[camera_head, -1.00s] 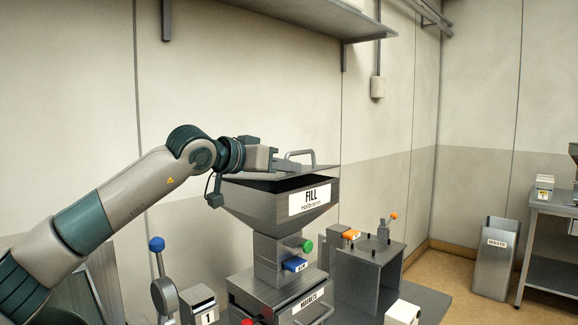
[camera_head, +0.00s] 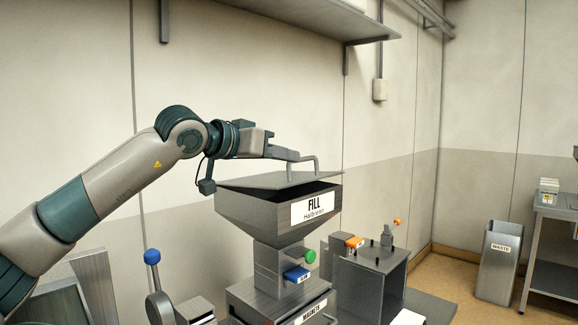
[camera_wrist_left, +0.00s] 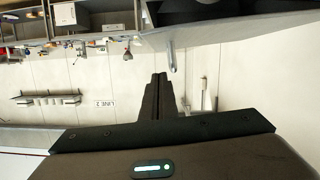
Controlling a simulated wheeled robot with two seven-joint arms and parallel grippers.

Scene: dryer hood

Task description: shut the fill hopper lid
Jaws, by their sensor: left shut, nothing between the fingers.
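The grey fill hopper (camera_head: 250,212) stands in the middle of the head view, with its white FILL label. Its flat lid (camera_head: 262,181) lies tilted over the mouth. A dark gap shows under the lid at the front right, so it is not flush with the rim. A bent bar handle (camera_head: 316,164) rises from the lid. My left gripper (camera_head: 296,154) is shut and empty, above the lid at the handle's left end; I cannot tell whether it touches. In the left wrist view, its closed fingers (camera_wrist_left: 160,95) point towards the grey handle (camera_wrist_left: 171,57) and lid (camera_wrist_left: 235,27). My right gripper is not in view.
A blue-knobbed lever (camera_head: 152,258) stands left of the hopper. A grey stand (camera_head: 372,285) with small orange parts is at right. A wall shelf (camera_head: 300,18) hangs above. A waste bin (camera_head: 499,270) and a side table (camera_head: 555,215) are far right.

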